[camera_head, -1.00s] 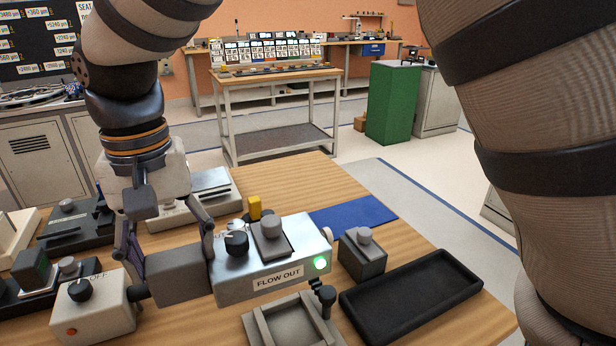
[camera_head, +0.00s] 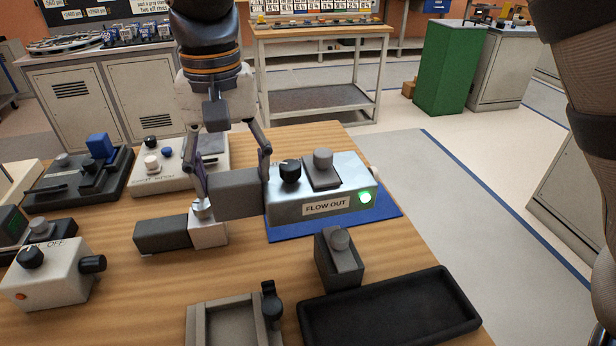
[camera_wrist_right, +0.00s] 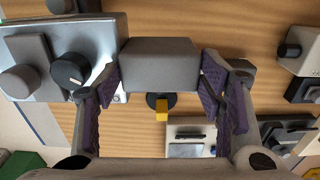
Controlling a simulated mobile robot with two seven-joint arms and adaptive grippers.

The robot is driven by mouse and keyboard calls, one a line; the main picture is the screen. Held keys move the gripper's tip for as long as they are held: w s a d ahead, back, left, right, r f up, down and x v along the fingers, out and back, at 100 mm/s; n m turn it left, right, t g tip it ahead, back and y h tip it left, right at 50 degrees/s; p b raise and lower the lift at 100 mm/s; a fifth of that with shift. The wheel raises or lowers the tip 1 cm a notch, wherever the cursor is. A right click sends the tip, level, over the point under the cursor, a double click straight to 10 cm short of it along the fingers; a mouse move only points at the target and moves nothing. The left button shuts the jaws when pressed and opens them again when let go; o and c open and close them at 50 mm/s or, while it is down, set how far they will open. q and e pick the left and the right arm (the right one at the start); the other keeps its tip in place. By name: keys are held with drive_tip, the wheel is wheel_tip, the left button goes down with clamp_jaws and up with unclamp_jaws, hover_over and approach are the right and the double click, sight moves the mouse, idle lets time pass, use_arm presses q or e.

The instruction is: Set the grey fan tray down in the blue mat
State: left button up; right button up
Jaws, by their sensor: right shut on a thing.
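The grey fan tray (camera_head: 285,203) is a shiny box labelled FLOW OUT, with a black knob, a grey knob on a plate and a lit green lamp. A dark grey block (camera_head: 235,195) joins its left end. My right gripper (camera_head: 232,180) is shut on this block. In the right wrist view the block (camera_wrist_right: 160,65) lies between the fingers, and the tray (camera_wrist_right: 112,40) is on the left. The blue mat (camera_head: 290,232) lies beneath the tray and shows along its front and right. I cannot tell whether they touch. My left gripper is not in view.
A grey block with a knob (camera_head: 338,262) stands just in front of the mat. A black open tray (camera_head: 390,318) and a grey frame (camera_head: 197,325) lie nearer. A white OFF box (camera_head: 50,285) and a silvery box with a dark block (camera_head: 165,237) are to the left.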

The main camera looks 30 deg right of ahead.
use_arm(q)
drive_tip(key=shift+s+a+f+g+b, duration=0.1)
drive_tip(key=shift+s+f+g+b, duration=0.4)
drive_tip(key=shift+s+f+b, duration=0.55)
use_arm(e)
drive_tip(key=shift+w+d+f, duration=1.2)
drive_tip(key=shift+d+f, duration=0.7)
drive_tip(key=shift+f, duration=0.25)
drive_tip(key=shift+w+d+f, duration=1.2)
drive_tip(key=shift+d+f, duration=0.7)
drive_tip(key=shift+f, duration=0.2)
drive_tip(key=shift+w+d+f, duration=1.2)
drive_tip(key=shift+d+f, duration=0.7)
drive_tip(key=shift+f, duration=0.25)
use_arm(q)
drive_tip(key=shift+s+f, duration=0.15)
use_arm(e)
drive_tip(key=shift+f, duration=0.15)
drive_tip(key=o, duration=1.9)
drive_tip(key=shift+o, duration=0.2)
use_arm(q)
drive_tip(key=shift+p, duration=0.3)
use_arm(e)
wheel_tip(320, 180, up, 12)
